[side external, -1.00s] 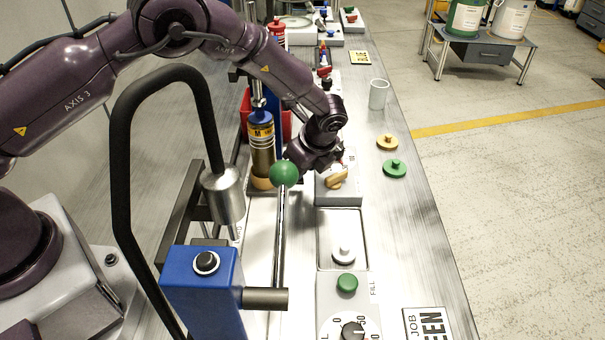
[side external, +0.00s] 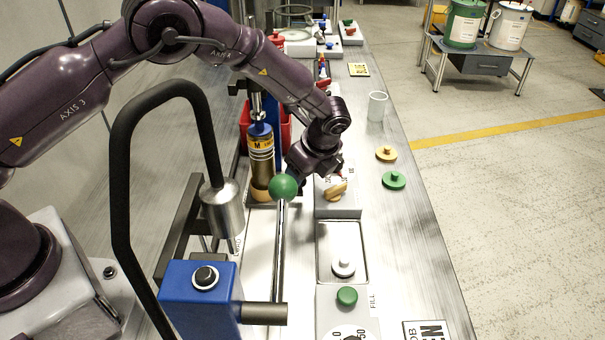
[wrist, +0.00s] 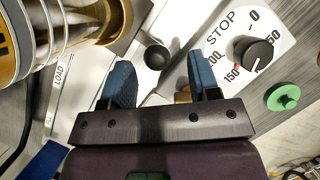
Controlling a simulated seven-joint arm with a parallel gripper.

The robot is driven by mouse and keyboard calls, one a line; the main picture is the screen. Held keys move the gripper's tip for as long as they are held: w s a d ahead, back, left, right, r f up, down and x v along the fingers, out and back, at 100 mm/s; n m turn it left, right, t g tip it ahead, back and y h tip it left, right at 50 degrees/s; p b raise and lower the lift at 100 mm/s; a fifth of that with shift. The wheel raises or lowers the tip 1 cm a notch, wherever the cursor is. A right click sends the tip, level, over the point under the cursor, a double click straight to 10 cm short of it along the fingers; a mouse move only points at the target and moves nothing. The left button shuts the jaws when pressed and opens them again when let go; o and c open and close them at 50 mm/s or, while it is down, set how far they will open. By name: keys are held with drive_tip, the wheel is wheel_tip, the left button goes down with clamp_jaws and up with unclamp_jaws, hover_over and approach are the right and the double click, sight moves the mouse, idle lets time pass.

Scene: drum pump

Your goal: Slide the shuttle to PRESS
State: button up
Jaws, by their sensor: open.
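My gripper (wrist: 160,78) is open, with blue fingers spread apart. A small black ball knob (wrist: 157,57) shows between and just beyond the fingertips, and I see no contact. It appears to be the shuttle's handle, but I cannot be sure. A canister (side external: 261,150) with a yellow band marked M stands close left of my gripper (side external: 304,172) in the side view. It also shows at upper left in the wrist view (wrist: 28,32). A LOAD label (wrist: 63,78) lies left of my fingers. No PRESS label is readable. The shuttle's body is mostly hidden.
A green ball on a steel lever (side external: 283,187) stands close in front of my gripper in the side view. A grey box with an ochre knob (side external: 336,188) is to the right. A STOP dial (wrist: 253,53) lies right of my fingers.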

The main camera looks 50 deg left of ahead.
drive_tip(key=d+r, duration=0.2)
drive_tip(key=d, duration=1.1)
drive_tip(key=shift+r, duration=0.35)
